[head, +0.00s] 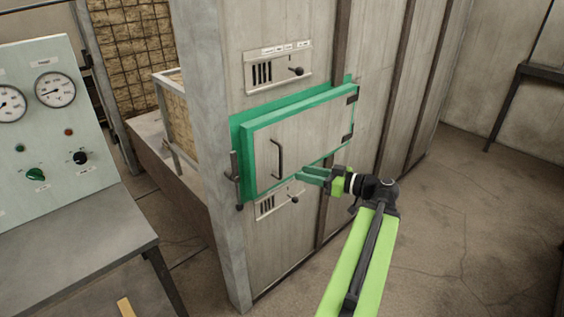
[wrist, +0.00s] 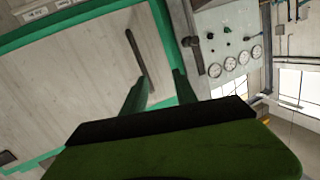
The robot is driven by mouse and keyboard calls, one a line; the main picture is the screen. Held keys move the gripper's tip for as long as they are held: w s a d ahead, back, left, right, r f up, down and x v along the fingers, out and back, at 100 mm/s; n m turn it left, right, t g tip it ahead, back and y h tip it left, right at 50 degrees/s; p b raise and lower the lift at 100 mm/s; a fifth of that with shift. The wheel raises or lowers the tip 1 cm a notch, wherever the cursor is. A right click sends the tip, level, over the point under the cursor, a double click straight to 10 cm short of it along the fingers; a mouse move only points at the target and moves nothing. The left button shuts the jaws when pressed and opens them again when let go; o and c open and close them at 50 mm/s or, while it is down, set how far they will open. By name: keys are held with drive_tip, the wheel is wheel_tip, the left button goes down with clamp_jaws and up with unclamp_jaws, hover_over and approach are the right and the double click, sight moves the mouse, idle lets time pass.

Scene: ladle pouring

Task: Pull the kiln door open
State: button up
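The kiln door (head: 312,138) is a pale grey panel with a green border, set in a green frame on the kiln wall. It looks closed. A dark upright bar handle (head: 278,158) is on its left part, and dark hinges are on its right edge. My gripper (head: 303,175) is in front of the lower door, right of the handle, with its green fingers pointing left. In the wrist view, the fingers (wrist: 161,78) are apart with nothing between them. The handle (wrist: 136,52) shows beyond the left fingertip, and I see no grip on it.
A dark latch lever (head: 236,178) sits at the frame's left edge. Small vent panels with knobs are above (head: 278,68) and below (head: 279,202) the door. A gauge panel (head: 50,130) and grey table (head: 70,245) stand at left.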

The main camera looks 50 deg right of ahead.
drive_tip(key=s+d+r+t+h, duration=0.1)
drive_tip(key=s+d+r+t, duration=0.1)
drive_tip(key=s+d, duration=0.25)
drive_tip(key=shift+h, duration=0.4)
drive_tip(key=w+a, duration=0.1)
drive_tip(key=w, duration=0.4)
drive_tip(key=w+a, duration=0.1)
drive_tip(key=w, duration=0.5)
drive_tip(key=w+a, duration=0.1)
drive_tip(key=w, duration=0.5)
drive_tip(key=shift+a, duration=0.15)
clamp_jaws()
